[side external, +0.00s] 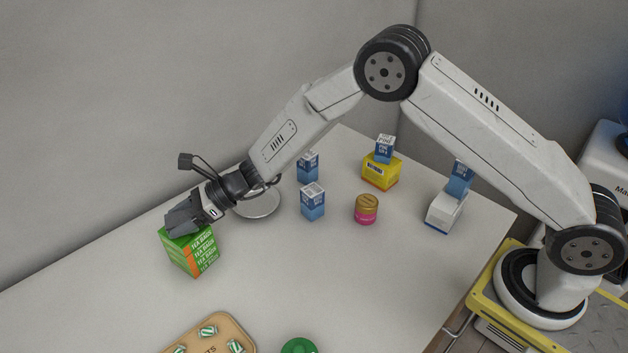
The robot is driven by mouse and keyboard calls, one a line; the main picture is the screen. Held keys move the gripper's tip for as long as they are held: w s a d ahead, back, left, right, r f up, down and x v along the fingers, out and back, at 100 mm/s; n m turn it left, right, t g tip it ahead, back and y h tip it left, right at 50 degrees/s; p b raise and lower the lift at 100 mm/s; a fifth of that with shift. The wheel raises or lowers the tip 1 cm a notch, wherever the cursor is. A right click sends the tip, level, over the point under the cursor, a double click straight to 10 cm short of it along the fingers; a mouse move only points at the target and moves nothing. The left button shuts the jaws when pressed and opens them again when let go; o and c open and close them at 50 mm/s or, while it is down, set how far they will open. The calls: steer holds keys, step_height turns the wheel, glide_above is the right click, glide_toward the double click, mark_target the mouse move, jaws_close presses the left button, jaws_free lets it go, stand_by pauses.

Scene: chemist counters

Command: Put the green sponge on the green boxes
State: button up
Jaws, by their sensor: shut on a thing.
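A green tea-bag box (198,254) with an orange stripe and white lettering stands on the left part of the counter. My gripper (182,222) is at the top of this box, pointing down and left. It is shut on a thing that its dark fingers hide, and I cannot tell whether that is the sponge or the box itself. The fingers cover much of the box's top face. I cannot make out a green sponge anywhere in the view.
A round metal dish (257,205) lies behind my wrist. Blue-and-white boxes (313,203), a pink jar (366,210), a yellow box (381,174) and a white box (443,213) stand to the right. A tan tray (246,328) and a round green thing (298,346) are in front. The counter's middle (310,270) is clear.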

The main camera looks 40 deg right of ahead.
steer(key=o, duration=1.2)
steer(key=shift+r, duration=0.1)
steer(key=shift+d+r, duration=0.1)
steer(key=v, duration=1.2)
steer(key=shift+s, duration=0.1)
